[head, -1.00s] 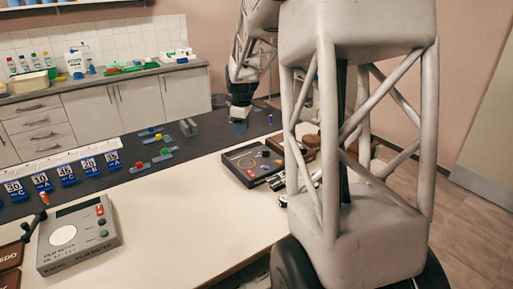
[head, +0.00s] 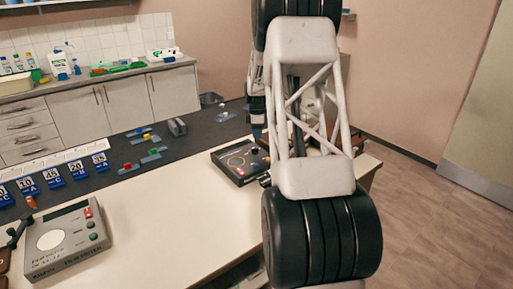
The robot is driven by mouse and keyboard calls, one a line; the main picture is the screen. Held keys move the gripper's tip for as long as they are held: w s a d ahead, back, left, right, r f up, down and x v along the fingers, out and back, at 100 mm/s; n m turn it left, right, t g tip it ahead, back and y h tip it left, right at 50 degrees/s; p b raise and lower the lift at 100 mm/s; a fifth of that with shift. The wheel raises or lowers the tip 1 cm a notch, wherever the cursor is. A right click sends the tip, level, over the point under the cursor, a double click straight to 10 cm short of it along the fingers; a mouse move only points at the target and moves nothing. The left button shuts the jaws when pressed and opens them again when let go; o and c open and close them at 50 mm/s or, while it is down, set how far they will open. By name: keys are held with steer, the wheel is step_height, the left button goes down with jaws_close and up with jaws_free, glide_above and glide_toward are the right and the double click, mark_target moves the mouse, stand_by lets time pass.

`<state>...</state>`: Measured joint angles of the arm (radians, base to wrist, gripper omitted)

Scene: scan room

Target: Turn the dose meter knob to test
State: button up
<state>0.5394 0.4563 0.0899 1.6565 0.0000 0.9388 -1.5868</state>
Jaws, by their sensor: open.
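A dark box (head: 226,168) with a ring-shaped marking and small coloured buttons lies near the far right end of the table. A grey meter box (head: 45,252) with a round white dial, a red button and green buttons sits at the front left; its lettering is too small to read surely. I cannot tell which box is the dose meter, nor make out a knob's setting. My gripper (head: 257,132) is open, pointing down just behind the dark box, apart from the grey box. My arm partly hides it and the dark box's right side.
Blue numbered tags (head: 54,178) stand in a row on the dark strip at left. Coloured blocks (head: 152,155) and a small grey block (head: 178,127) lie farther back. The white tabletop (head: 160,225) between the boxes is clear. A counter with bottles stands behind.

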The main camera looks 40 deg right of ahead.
mark_target(257, 148)
steer(key=shift+f, duration=0.1)
stand_by(0.3)
steer(key=shift+f, duration=3.8)
jaws_close()
